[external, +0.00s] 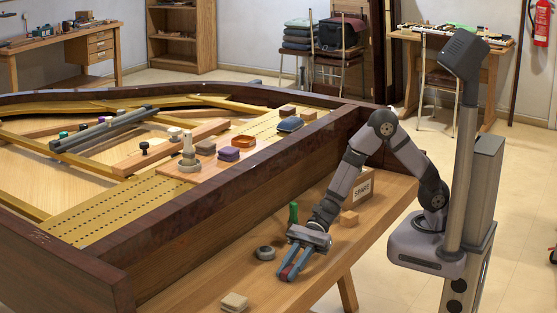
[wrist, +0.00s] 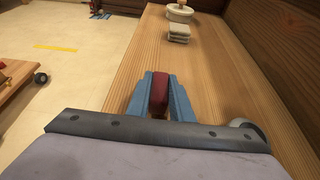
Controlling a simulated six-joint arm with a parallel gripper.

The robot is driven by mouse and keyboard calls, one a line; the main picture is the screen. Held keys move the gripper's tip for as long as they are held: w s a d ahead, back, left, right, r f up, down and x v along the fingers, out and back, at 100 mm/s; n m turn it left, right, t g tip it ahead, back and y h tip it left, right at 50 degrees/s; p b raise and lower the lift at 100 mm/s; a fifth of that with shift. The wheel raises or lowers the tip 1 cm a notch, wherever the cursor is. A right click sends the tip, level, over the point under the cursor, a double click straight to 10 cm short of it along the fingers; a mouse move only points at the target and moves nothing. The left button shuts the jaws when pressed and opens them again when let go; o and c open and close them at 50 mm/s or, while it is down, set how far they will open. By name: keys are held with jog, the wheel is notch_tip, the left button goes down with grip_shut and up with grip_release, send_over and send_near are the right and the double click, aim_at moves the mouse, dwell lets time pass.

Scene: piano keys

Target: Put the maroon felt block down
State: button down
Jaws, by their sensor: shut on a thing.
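The maroon felt block (wrist: 159,88) is between the two blue fingers of my gripper (wrist: 160,96) in the wrist view. The fingers are shut on its sides. In the external view my gripper (external: 289,270) points down and forward over the front part of the wooden bench (external: 210,283), with a little of the maroon block showing between its fingers. The block's underside is hidden, so I cannot tell whether it touches the bench.
A grey round piece (external: 265,253) lies just left of my gripper. A green piece (external: 293,213), a tan block (external: 349,218) and the SPARE box (external: 362,189) stand behind.

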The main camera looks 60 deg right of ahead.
jog(key=c, duration=1.6)
grip_release()
jog(key=shift+r, duration=0.1)
jog(key=p+v, duration=0.1)
jog(key=v, duration=1.1)
jog(key=shift+p, duration=0.3)
jog(key=shift+s+d+r+n+p, duration=0.25)
jog(key=shift+d+r+n+p, duration=0.1)
jog(key=shift+p, duration=0.2)
jog(key=s+d+r+n+g+h+p, duration=0.1)
jog(key=s+d+r+n+h+p, duration=0.2)
jog(key=d+n+p, duration=0.3)
jog(key=s+d+r+n+g+h+p, duration=0.1)
jog(key=s+d+r+n+h+p, duration=0.25)
jog(key=d+p, duration=0.3)
jog(key=d+r+n+h+p, duration=0.2)
jog(key=d+r+p, duration=0.1)
jog(key=d, duration=0.3)
jog(key=w+d+r+n+t+h+p, duration=0.1)
jog(key=d+r+n+h+p, duration=0.1)
jog(key=d, duration=0.4)
jog(key=w+d+r+n+t+h+p, duration=0.1)
jog(key=d+r+n+h+p, duration=0.2)
jog(key=d, duration=0.4)
jog(key=shift+r+n+p, duration=0.35)
jog(key=shift+n+p, duration=0.05)
jog(key=shift+p, duration=0.1)
